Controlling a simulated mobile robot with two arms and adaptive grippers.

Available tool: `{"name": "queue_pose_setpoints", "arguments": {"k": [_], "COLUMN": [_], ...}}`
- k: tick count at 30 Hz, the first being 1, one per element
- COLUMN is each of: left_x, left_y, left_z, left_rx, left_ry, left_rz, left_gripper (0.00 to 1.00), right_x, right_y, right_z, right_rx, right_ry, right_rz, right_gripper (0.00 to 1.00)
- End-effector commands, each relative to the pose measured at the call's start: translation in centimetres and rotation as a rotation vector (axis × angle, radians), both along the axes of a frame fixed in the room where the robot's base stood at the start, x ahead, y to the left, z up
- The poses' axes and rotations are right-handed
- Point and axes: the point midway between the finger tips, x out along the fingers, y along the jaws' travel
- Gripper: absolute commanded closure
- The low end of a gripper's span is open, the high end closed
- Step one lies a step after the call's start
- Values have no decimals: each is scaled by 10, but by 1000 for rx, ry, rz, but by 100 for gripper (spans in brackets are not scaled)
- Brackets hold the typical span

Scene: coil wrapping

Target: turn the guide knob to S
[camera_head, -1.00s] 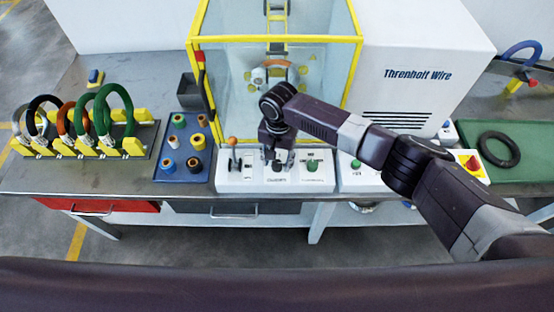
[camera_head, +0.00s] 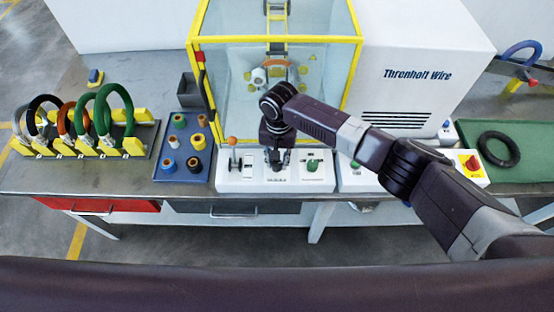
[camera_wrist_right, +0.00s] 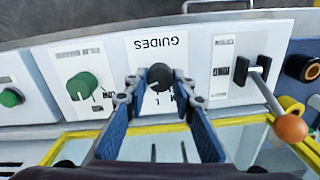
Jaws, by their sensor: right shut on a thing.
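The guide knob (camera_wrist_right: 158,74) is a black round knob on a white panel marked GUIDES (camera_wrist_right: 157,45), which reads upside down in the wrist view. Small letters lie around the knob, partly hidden by the fingers, and I cannot tell which one it points at. My right gripper (camera_wrist_right: 160,82) is shut on the knob, with a blue-padded finger on each side. In the head view my right gripper (camera_head: 278,158) comes down from above onto the middle panel and mostly hides the knob. My left gripper is not in view.
A green knob (camera_wrist_right: 82,86) is on one side of the guide panel. The yellow-framed glass enclosure (camera_head: 275,40) stands just behind. A spool tray (camera_head: 183,148) lies left.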

Motion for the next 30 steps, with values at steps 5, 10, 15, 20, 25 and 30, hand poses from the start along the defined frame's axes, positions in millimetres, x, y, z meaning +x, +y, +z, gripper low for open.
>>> {"name": "queue_pose_setpoints", "arguments": {"k": [5, 10, 15, 20, 25, 30], "left_x": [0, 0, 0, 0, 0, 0], "left_y": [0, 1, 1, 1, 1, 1], "left_z": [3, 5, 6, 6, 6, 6], "left_rx": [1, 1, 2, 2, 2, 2], "left_ry": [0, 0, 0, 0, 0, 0], "left_rz": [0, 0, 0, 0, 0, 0], "left_gripper": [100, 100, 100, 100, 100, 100], "right_x": [-1, -1, 0, 0, 0, 1], "right_y": [0, 0, 0, 0, 0, 0], "right_z": [0, 0, 1, 0, 0, 0], "right_rx": [2, 1, 2, 2, 2, 2], "right_ry": [3, 3, 1, 1, 2, 0], "right_rz": [144, 306, 467, 619, 782, 943], "right_gripper": [100, 100, 100, 100, 100, 100]}}
